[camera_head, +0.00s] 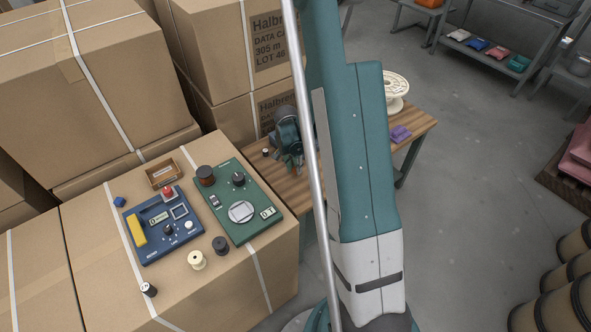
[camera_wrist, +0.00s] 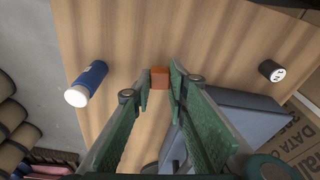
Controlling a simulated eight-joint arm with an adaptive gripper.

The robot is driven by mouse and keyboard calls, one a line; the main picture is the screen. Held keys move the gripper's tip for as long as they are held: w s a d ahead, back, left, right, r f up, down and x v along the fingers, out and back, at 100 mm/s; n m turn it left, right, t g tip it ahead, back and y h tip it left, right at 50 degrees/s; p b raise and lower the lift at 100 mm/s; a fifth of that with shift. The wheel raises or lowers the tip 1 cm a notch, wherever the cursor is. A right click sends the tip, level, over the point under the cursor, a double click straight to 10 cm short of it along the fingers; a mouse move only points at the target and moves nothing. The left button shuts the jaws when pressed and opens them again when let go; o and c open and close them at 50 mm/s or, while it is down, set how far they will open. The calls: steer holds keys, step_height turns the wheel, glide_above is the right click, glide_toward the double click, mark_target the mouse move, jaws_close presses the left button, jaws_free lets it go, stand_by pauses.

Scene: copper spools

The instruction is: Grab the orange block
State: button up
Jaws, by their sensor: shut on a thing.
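The orange block (camera_wrist: 159,77) shows in the wrist view, small and box-shaped, between the tips of my green fingers. My gripper (camera_wrist: 160,84) is shut on it, with one finger on each side. Behind the block is the wooden tabletop (camera_wrist: 200,30); I cannot tell whether the block touches it. In the head view my gripper (camera_head: 290,160) is low over the wooden table (camera_head: 293,187), left of my arm, and the block is hidden there.
In the wrist view a blue cylinder (camera_wrist: 88,82) lies left of my fingers and a dark cylinder (camera_wrist: 271,70) is at right. In the head view a cream spool (camera_head: 396,88) and a purple item (camera_head: 400,133) are at the table's right. A big carton (camera_head: 276,272) with instrument panels stands left.

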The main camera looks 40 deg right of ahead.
steer(key=shift+r+p, duration=0.95)
steer(key=shift+r, duration=3)
